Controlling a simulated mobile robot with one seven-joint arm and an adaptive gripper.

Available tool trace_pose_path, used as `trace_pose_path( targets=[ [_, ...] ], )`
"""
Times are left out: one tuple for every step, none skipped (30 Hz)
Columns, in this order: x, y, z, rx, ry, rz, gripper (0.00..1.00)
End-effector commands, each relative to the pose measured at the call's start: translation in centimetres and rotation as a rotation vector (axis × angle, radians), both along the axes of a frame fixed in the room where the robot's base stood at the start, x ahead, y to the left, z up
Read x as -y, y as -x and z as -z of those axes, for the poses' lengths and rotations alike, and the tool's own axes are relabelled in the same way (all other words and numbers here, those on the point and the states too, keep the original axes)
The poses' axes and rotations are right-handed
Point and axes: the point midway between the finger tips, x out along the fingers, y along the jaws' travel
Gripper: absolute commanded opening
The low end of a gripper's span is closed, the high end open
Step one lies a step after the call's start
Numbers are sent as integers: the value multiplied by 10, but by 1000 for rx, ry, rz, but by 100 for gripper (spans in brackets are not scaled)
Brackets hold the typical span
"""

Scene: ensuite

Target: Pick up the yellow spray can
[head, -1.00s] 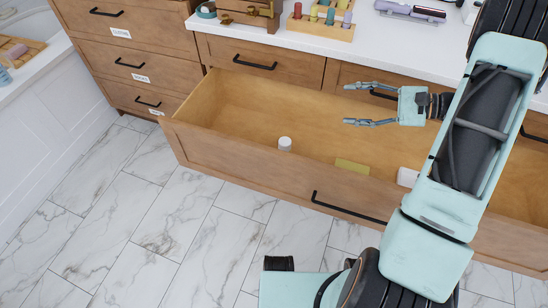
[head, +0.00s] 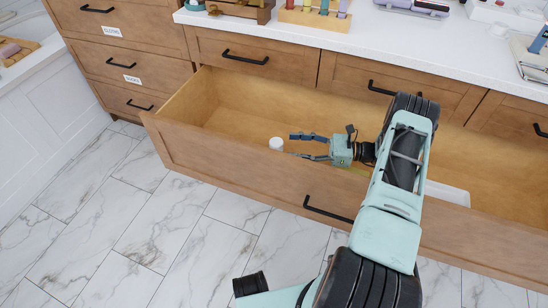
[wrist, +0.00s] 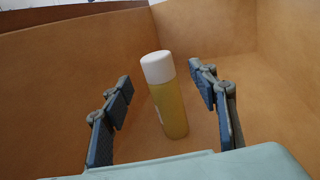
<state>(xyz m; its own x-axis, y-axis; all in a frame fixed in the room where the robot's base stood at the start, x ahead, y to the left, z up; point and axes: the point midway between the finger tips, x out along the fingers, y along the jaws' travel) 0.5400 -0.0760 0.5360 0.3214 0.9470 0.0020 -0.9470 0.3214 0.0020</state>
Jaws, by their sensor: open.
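The yellow spray can has a white cap (head: 276,143). In the wrist view the can (wrist: 170,110) stands in the drawer, its picture slightly tilted. The open drawer (head: 230,115) is wooden. In the head view only the cap shows clearly, just left of my fingertips. My gripper (head: 297,146) is open, low over the drawer and pointing left at the can. In the wrist view my gripper (wrist: 160,80) has one finger on each side of the can, with visible gaps on both sides. Nothing is held.
The drawer's front wall (head: 240,175) runs close in front of my gripper. A white object (head: 447,193) lies in the drawer to the right, partly behind my arm. The white counter (head: 380,50) above holds several items. The marble floor (head: 150,230) is clear at left.

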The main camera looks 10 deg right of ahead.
Motion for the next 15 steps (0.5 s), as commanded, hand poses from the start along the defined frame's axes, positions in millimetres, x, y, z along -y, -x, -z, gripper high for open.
trace_pose_path(
  targets=[
    [-7, -2, 0, -1, 1, -2, 54],
    [-10, -3, 0, -1, 2, -2, 54],
    [-12, -4, 0, 0, 2, -1, 54],
    [-14, -4, 0, 1, 3, -1, 54],
    [-16, -5, 0, 1, 3, -1, 54],
    [-19, -6, 1, 2, 2, -1, 54],
    [-21, -6, 1, 1, 1, -2, 54],
    [-25, -7, 1, 1, 1, -3, 54],
    [-31, -8, 2, -1, 2, -4, 54],
    [-36, -9, 3, -1, 2, -4, 54],
    [-41, -10, 3, -1, 2, -4, 54],
    [-47, -12, 4, 1, 3, -4, 54],
    [-51, -13, 3, 1, 3, -4, 54],
    [-54, -15, 3, 1, 3, -3, 54],
    [-59, -16, 3, 1, 3, -3, 54]
  ],
)
